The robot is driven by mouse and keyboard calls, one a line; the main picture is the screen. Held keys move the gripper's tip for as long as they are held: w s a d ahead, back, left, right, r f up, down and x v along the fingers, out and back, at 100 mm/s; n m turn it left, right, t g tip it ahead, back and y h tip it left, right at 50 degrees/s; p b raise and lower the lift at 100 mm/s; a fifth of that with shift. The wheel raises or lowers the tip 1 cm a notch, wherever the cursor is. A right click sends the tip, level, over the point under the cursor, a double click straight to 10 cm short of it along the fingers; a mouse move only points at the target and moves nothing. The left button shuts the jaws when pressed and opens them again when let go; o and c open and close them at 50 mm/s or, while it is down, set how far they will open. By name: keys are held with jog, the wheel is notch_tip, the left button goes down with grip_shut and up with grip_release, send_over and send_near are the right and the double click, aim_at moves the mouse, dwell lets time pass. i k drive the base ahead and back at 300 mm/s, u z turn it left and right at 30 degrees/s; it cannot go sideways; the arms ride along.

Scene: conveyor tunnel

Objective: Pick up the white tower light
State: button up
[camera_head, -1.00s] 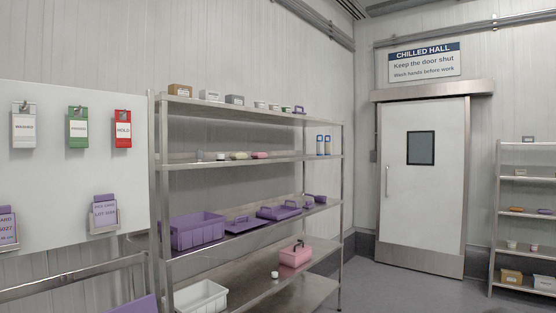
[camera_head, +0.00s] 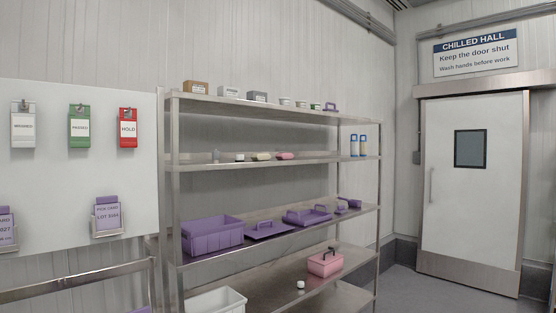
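I cannot make out a white tower light for certain in this view. A small white object (camera_head: 300,284) sits on a lower shelf in front of a pink caddy; it is too small to tell what it is. A small pale upright object (camera_head: 216,155) stands at the left of the second shelf, also too small to identify. My gripper is not in view, so its state and what it may hold are hidden.
A steel shelf rack (camera_head: 173,215) holds a purple bin (camera_head: 212,235), purple trays, a pink caddy (camera_head: 325,264), a white bin (camera_head: 215,302) and small boxes. A white board (camera_head: 60,180) with tags stands left. A shut door (camera_head: 470,200) is right, with some clear floor before it.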

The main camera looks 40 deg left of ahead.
aim_at(238, 158)
jog(key=u, duration=0.1)
jog(key=i, duration=1.4)
jog(key=u, duration=1.3)
jog(key=i, duration=0.85)
jog(key=u, duration=0.8)
